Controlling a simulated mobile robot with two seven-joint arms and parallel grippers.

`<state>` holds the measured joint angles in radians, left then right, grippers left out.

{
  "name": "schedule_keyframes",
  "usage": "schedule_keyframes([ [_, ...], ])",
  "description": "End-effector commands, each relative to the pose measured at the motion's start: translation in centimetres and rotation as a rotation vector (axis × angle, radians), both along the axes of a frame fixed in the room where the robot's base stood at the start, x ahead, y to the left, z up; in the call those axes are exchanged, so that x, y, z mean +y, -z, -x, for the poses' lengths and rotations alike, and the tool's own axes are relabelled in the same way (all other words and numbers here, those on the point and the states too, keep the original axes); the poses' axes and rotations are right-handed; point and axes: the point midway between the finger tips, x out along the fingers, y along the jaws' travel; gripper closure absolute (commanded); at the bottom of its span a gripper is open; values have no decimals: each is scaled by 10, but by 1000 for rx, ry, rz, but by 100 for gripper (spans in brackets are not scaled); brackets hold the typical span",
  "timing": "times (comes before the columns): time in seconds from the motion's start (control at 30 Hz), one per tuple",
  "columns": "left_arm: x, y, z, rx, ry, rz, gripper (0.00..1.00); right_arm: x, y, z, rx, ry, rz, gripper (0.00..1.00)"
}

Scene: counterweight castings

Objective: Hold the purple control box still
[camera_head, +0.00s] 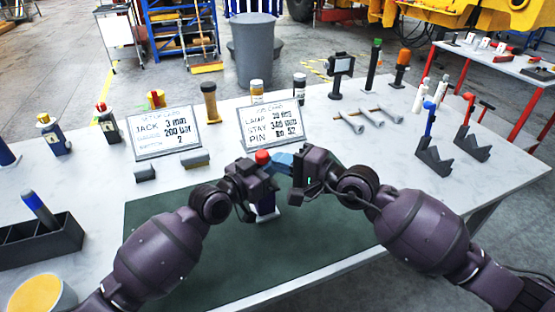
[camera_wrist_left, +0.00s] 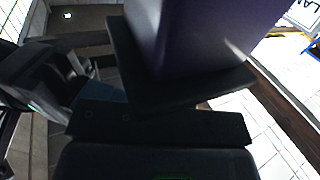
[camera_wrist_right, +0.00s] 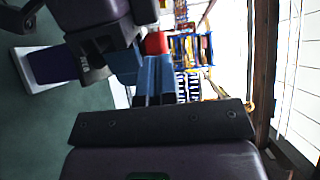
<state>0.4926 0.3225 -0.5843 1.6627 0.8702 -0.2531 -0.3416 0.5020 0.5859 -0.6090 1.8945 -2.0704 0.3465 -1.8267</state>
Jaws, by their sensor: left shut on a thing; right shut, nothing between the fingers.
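The purple control box (camera_head: 266,204) stands on a white base at the far part of the green mat, partly hidden by my left gripper. It fills the top of the left wrist view (camera_wrist_left: 195,40) and shows at the left in the right wrist view (camera_wrist_right: 50,63). My left gripper (camera_head: 262,178) is shut on it. A red knob (camera_head: 262,156) shows above the box, beside the left gripper; it also shows in the right wrist view (camera_wrist_right: 155,43). My right gripper (camera_head: 284,162) is shut and empty, its blue fingers close to the knob; I cannot tell whether they touch it.
Two printed cards (camera_head: 164,132) stand behind the grippers. A dark tray (camera_head: 65,240) with a blue-tipped tool is at the left, near a yellow-topped round container (camera_head: 36,293). Dark notched stands (camera_head: 433,157) are at the right. The green mat (camera_head: 320,245) is clear in front.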

Motion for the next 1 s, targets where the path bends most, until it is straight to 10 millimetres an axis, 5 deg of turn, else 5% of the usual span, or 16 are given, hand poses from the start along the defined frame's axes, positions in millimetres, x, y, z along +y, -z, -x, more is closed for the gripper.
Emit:
schedule_keyframes([
  [0.63,0,1,0,1,0,-1,100,11,0,-8,14,-1,5,100],
  [1.0,-4,1,3,-2,8,-3,100,17,-6,-33,230,3,86,100],
])
